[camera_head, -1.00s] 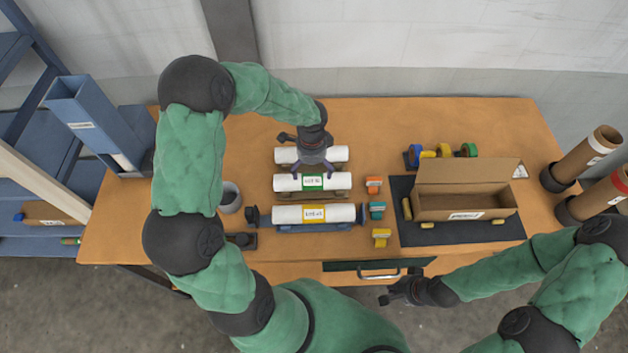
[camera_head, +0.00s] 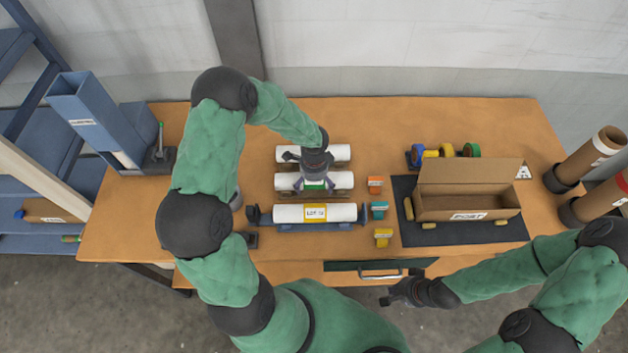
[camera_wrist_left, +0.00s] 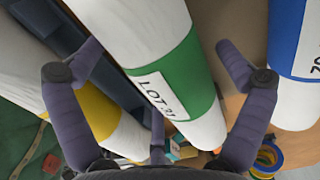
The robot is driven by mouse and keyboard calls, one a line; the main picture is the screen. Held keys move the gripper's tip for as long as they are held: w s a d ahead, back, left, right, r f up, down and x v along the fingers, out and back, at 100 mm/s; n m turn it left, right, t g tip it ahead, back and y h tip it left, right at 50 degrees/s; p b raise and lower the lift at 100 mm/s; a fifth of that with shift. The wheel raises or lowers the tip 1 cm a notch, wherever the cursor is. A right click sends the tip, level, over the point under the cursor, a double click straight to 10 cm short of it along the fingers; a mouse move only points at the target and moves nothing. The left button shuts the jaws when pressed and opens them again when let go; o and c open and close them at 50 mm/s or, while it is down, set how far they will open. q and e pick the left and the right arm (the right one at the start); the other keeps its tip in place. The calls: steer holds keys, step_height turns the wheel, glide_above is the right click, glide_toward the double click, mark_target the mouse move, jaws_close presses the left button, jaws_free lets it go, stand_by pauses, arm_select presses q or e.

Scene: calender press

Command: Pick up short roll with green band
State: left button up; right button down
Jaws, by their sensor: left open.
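The white roll with the green band (camera_head: 340,180) lies across the table in the middle of a row of three rolls. In the left wrist view its green band (camera_wrist_left: 203,72) carries a label reading LOT and digits. My left gripper (camera_head: 314,184) is over this roll from above, and its open fingers (camera_wrist_left: 160,85) stand on either side of the green-banded roll. I cannot tell whether they touch it. My right gripper (camera_head: 400,294) hangs in front of the table near the drawer handle, and its jaws are too small to read.
A yellow-banded roll (camera_head: 342,213) lies nearer me on a blue stand. Another roll (camera_head: 334,153) lies behind; its band is blue in the wrist view (camera_wrist_left: 290,35). Small coloured blocks (camera_head: 377,210) and a cardboard box (camera_head: 450,205) stand right.

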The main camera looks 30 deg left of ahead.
arm_select(q)
steer(key=c, duration=1.3)
steer(key=shift+r, duration=0.1)
